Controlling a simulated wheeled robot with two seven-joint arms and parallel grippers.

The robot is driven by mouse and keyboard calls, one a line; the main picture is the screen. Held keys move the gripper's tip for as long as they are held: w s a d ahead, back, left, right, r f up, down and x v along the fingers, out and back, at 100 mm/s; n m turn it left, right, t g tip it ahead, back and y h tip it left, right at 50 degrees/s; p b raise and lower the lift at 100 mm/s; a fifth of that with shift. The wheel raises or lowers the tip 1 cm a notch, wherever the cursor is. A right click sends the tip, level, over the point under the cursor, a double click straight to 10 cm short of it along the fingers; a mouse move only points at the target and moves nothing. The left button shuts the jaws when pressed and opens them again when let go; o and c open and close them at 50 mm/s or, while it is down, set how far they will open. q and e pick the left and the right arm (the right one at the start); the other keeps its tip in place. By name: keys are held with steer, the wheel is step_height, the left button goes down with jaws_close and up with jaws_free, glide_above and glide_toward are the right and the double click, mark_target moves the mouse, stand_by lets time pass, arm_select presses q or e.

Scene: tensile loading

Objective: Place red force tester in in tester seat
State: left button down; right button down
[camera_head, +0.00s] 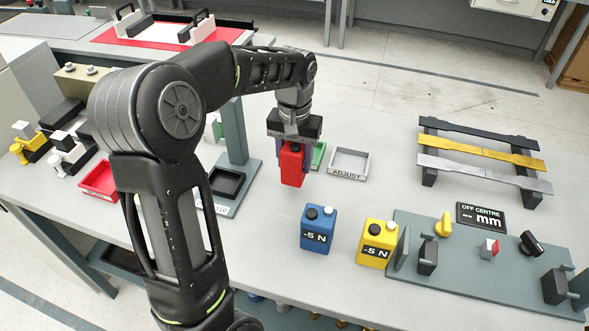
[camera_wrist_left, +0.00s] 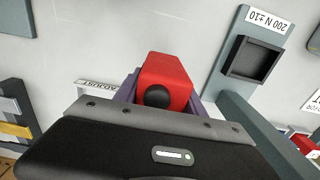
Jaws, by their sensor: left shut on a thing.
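The red force tester (camera_head: 292,166) is a small red block with a black round knob on top. My left gripper (camera_head: 291,152) is shut on it and holds it upright, seemingly above the table. In the left wrist view the tester (camera_wrist_left: 168,72) sits between the purple fingers. The likely tester seat (camera_head: 226,182) is a black square recess at the foot of a grey post, left of the gripper in the head view. It looks empty in the left wrist view (camera_wrist_left: 252,60), beside a "200 N ±10" label. My right gripper is not in view.
A blue tester (camera_head: 317,229) and a yellow tester (camera_head: 377,243), both marked "-5 N", stand nearer. A grey post (camera_head: 236,135) rises beside the seat. A red tray (camera_head: 98,181) lies further left.

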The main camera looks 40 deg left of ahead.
mark_target(295, 171)
arm_select(q)
steer(key=shift+f+p, duration=0.3)
steer(key=shift+f, duration=1.55)
steer(key=shift+f, duration=0.25)
steer(key=c, duration=0.7)
jaws_free()
steer(key=shift+r, duration=0.2)
step_height(295, 171, up, 12)
steer(key=shift+r+b, duration=0.1)
steer(key=shift+b, duration=0.45)
steer(key=shift+o, duration=0.5)
